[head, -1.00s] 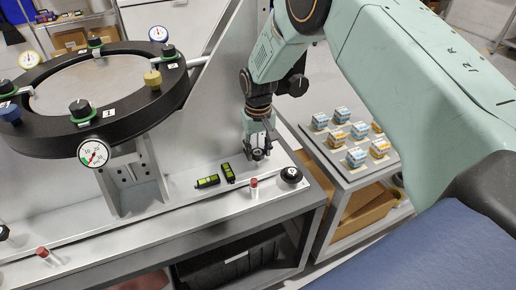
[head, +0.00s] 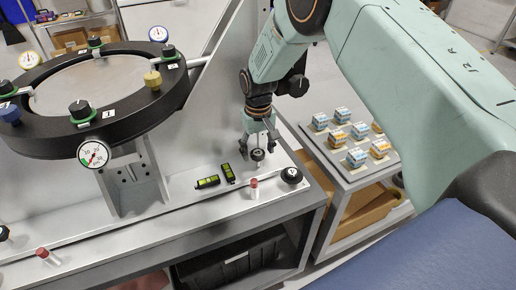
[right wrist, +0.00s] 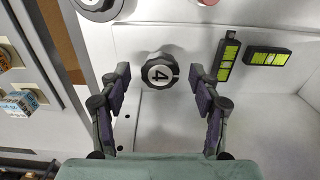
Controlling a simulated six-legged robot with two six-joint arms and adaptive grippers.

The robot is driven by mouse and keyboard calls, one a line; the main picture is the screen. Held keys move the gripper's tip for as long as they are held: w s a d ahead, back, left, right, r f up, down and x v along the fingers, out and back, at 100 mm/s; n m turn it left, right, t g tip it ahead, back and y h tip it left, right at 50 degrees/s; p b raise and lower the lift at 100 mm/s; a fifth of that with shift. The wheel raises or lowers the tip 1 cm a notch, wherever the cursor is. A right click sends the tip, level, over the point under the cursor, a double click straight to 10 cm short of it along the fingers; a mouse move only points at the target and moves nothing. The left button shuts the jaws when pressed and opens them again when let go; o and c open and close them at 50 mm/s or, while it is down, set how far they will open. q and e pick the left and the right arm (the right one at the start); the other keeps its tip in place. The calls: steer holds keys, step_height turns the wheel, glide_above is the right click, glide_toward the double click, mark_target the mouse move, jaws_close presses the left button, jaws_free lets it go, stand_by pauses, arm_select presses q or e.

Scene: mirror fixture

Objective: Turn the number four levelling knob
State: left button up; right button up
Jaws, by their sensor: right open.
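The number four levelling knob (right wrist: 158,73) is a black, lobed knob with a white face marked 4. In the right wrist view it stands between the two fingers of my right gripper (right wrist: 159,80). The fingers are open, with a gap to the knob on each side. In the head view the same knob (head: 257,155) is at the right part of the fixture base, just under my right gripper (head: 260,143), which points down. My left gripper is not in view.
Two spirit levels with yellow-green vials (head: 208,182) (head: 228,173) lie left of the knob. A red-topped post (head: 254,187) and another black knob (head: 291,175) are near the front edge. The mirror ring (head: 45,149) stands at left. A cart with small boxes (head: 357,157) is at right.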

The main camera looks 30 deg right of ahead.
mark_target(258, 154)
steer(key=shift+s, duration=0.1)
step_height(258, 154, up, 12)
stand_by(0.5)
steer(key=shift+f, duration=0.1)
stand_by(0.5)
